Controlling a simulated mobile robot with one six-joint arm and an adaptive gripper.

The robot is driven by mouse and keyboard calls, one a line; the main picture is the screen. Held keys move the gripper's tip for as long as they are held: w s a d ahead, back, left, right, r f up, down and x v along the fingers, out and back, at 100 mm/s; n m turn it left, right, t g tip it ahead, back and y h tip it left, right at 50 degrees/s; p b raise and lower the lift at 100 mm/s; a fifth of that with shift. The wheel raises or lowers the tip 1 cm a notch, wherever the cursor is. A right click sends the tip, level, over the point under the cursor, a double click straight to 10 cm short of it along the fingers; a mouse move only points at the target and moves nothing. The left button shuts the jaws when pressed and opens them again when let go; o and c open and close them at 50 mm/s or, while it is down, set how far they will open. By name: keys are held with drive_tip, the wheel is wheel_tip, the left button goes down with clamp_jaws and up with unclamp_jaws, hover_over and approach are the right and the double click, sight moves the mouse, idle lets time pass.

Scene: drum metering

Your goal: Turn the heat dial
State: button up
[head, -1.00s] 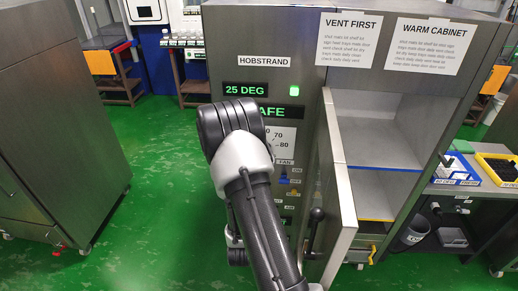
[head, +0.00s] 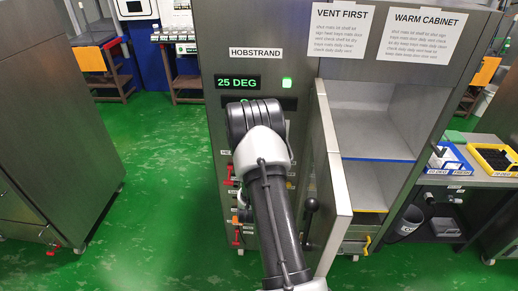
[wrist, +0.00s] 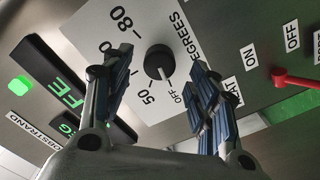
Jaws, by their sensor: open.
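The heat dial (wrist: 158,62) is a round black knob with a pale pointer line on a white scale plate (wrist: 185,25) marked 50, 80, OFF and DEGREES. In the wrist view its pointer is toward the lower edge, near the OFF mark. My gripper (wrist: 155,75) is open, with one blue-padded finger on each side of the dial in the picture. No contact with the dial shows. In the head view my arm hides the dial and the gripper.
The cabinet panel carries a green 25 DEG display (head: 238,83) and a lit green button (head: 287,83). A red lever (wrist: 295,80) sits right of the dial in the wrist view. The cabinet door (head: 330,190) stands open beside my arm.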

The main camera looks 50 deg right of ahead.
drive_tip(key=shift+x, duration=2)
drive_tip(key=shift+c, duration=0.4)
drive_tip(key=c, duration=1)
drive_tip(key=shift+m+b, duration=0.4)
drive_tip(key=shift+b, duration=0.3)
drive_tip(key=shift+w+a+m+b, duration=0.1)
drive_tip(key=shift+m+b, duration=1.35)
drive_tip(key=shift+m, duration=2.3)
drive_tip(key=shift+w+a+m+b, duration=0.1)
drive_tip(key=shift+m+b, duration=1.3)
drive_tip(key=shift+m, duration=2.35)
